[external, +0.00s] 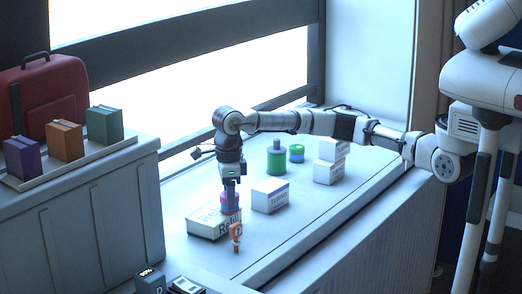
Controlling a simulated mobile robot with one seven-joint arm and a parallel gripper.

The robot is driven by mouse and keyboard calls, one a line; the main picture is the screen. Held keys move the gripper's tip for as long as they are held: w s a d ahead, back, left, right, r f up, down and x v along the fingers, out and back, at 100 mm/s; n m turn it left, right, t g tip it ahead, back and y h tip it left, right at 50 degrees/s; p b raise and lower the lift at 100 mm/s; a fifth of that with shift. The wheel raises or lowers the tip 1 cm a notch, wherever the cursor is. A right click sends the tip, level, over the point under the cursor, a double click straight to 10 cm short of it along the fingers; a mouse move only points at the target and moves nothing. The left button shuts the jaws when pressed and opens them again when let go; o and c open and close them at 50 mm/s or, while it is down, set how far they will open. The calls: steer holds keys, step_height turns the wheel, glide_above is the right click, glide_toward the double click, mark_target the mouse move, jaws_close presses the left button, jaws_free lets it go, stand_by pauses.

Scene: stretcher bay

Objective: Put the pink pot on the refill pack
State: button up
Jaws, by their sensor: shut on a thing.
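The refill pack (204,229) is a white box with "Refill" lettering, lying near the left front of the white counter. The pink pot (230,207) is small and pink-purple, and it stands upright over the right part of the pack's top. My gripper (230,194) points straight down from above and is shut on the pink pot. I cannot tell whether the pot's base touches the pack or is slightly above it. The fingertips are small and partly merge with the pot.
A white tubing box (270,196) stands close to the right of the pack. An orange item (236,235) stands just in front. A green bottle (276,160), a blue-green pot (296,153) and stacked white boxes (328,172) are farther back. The counter's front right is clear.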

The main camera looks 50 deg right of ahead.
steer(key=o, duration=1)
step_height(320, 180, up, 12)
steer(key=b, duration=0.1)
steer(key=shift+b, duration=0.4)
steer(key=shift+r, duration=0.1)
